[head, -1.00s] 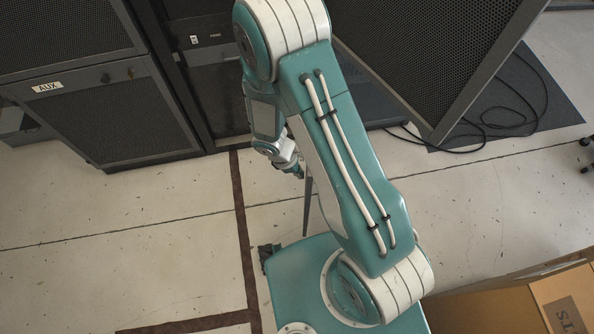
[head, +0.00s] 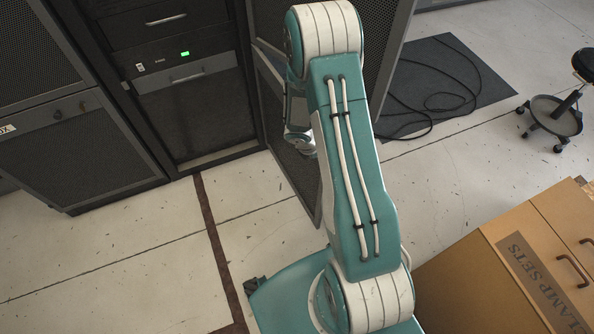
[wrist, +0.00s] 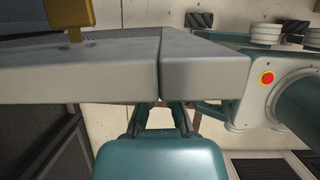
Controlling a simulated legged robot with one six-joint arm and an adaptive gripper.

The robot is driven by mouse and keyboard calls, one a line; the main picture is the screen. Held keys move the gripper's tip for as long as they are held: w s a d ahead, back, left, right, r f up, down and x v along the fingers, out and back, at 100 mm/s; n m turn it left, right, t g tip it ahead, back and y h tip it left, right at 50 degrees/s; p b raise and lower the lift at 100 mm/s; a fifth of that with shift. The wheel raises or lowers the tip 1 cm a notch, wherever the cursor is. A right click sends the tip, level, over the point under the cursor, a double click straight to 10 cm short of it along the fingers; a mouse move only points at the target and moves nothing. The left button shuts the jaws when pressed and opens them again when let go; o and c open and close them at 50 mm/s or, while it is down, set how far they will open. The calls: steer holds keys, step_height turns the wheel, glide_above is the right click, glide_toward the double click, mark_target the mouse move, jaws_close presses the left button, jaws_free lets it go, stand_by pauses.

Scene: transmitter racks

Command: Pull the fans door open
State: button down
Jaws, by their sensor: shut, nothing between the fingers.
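No fans label is readable. In the head view a lower mesh door (head: 283,135) stands swung out from the dark rack, its face seen at a slant left of my arm. A taller mesh door (head: 392,65) stands open behind my arm. In the wrist view two grey door edges (wrist: 110,72) meet at a narrow gap, with a brass-coloured handle (wrist: 75,20) at top left. My gripper (wrist: 165,108) is shut and empty. Its fingers reach under these edges and are partly hidden; I cannot tell whether they touch. In the head view my arm hides the fingertips.
The open rack bay (head: 205,120) shows a green light. A closed mesh cabinet (head: 80,145) stands to its left. A wheeled stool (head: 555,115) and cables on a dark mat (head: 450,75) lie beyond. Floor at left is clear.

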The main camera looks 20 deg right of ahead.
steer(key=d+n, duration=0.1)
steer(key=d, duration=0.8)
steer(key=shift+w+n+t, duration=0.4)
steer(key=shift+w, duration=0.05)
steer(key=shift+a, duration=0.1)
